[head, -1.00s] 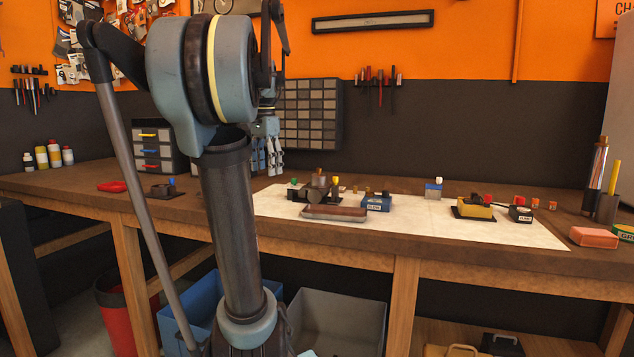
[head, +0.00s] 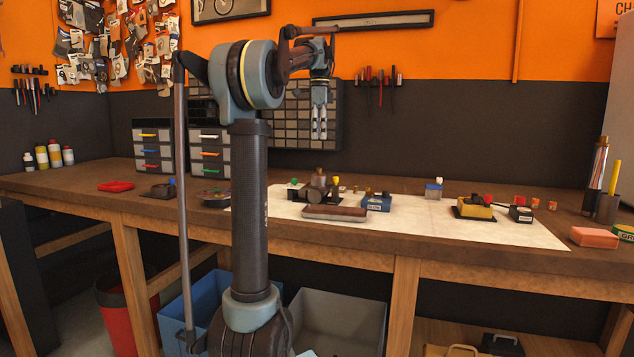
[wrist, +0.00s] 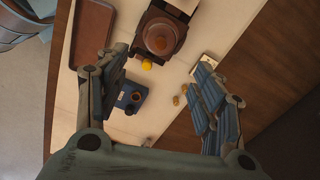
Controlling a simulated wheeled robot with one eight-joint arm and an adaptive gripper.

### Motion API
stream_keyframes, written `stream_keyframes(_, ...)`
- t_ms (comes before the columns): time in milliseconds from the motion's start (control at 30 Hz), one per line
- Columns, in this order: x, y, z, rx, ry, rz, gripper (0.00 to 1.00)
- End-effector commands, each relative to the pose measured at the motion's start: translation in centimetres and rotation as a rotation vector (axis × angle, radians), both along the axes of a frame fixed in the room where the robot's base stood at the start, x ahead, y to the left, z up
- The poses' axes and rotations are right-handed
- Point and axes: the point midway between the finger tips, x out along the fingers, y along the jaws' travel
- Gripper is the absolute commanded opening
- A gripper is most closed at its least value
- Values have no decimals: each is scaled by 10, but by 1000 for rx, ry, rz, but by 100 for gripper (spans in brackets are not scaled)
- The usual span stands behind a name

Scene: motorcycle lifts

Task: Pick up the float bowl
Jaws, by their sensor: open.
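I cannot tell for sure which part is the float bowl. A dark carburetor-like assembly (head: 318,190) with a brass-coloured top stands on the white mat, and it shows at the top of the wrist view (wrist: 160,36). My gripper (head: 319,136) is raised above the back of the bench, fingers pointing down. In the wrist view my gripper (wrist: 162,100) is open and empty, its fingers wide apart. A small blue box (wrist: 131,98) shows beside the left finger; small brass pieces (wrist: 181,94) lie between the fingers.
A brown tray (head: 335,214) lies at the front of the white mat (head: 430,235). A yellow block (head: 474,208) on a dark pad and a black box (head: 521,214) stand right. Mid-right mat is partly clear.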

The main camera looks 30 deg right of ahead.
Motion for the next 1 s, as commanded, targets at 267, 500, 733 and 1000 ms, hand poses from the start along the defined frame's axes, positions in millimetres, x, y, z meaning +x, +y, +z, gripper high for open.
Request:
stream_keyframes(267,0,1,-49,0,0,2,62)
stream_keyframes(500,0,1,-84,0,0,2,62)
stream_keyframes(733,1,1,-96,0,0,3,62)
stream_keyframes(1000,4,0,-131,0,0,2,62)
